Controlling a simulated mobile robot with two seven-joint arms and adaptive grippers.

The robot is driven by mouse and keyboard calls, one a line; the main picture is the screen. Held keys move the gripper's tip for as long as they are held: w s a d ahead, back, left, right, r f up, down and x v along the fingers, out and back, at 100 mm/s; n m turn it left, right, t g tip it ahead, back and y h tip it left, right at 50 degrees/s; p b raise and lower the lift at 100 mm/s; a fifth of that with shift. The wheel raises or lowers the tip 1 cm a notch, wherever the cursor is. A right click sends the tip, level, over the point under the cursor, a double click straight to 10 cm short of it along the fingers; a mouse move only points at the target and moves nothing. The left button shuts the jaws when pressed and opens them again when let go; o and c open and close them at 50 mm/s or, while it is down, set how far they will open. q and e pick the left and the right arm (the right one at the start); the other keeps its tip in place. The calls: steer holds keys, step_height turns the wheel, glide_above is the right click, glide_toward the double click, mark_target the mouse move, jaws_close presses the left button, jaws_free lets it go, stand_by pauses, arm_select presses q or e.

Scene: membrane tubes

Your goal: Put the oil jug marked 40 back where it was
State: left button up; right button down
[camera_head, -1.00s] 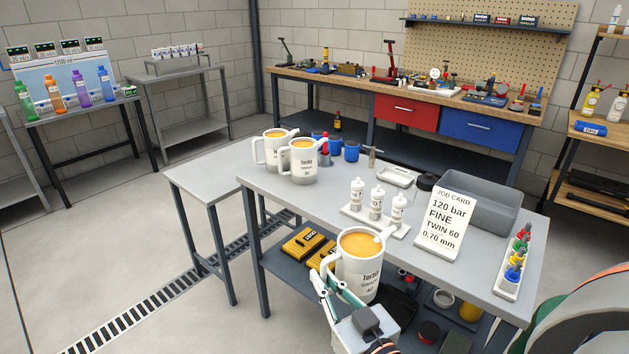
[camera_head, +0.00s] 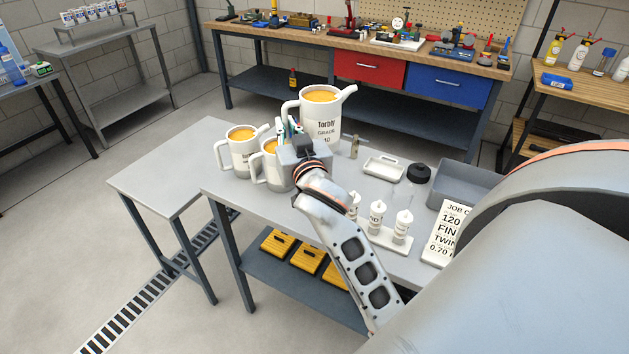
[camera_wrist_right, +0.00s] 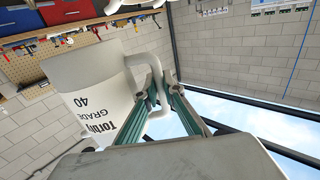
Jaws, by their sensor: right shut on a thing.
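The oil jug marked 40 (camera_head: 320,118) is white, filled with amber oil, and upright. Its full mark shows in the right wrist view (camera_wrist_right: 92,95). My right gripper (camera_head: 289,132) is shut on its handle; the fingers also show around the handle in the wrist view (camera_wrist_right: 158,92). The jug looks held above the back of the grey table (camera_head: 220,190), behind two similar jugs. One jug (camera_head: 240,153) stands at the left; the other (camera_head: 271,167) is partly hidden by my gripper, and its mark is hidden. My left gripper is not in view.
A lower side table (camera_head: 165,175) at left is clear.

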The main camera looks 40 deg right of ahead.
steer(key=shift+w+d+r, duration=0.4)
steer(key=shift+w+r, duration=0.1)
steer(key=shift+r, duration=0.05)
steer(key=shift+w+d+f, duration=0.1)
steer(key=shift+w, duration=0.1)
step_height(320, 180, down, 20)
steer(key=b, duration=0.3)
steer(key=shift+r, duration=0.25)
arm_select(q)
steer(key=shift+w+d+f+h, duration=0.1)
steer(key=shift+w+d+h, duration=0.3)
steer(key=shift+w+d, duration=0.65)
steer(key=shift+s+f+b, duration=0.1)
steer(key=shift+b, duration=0.2)
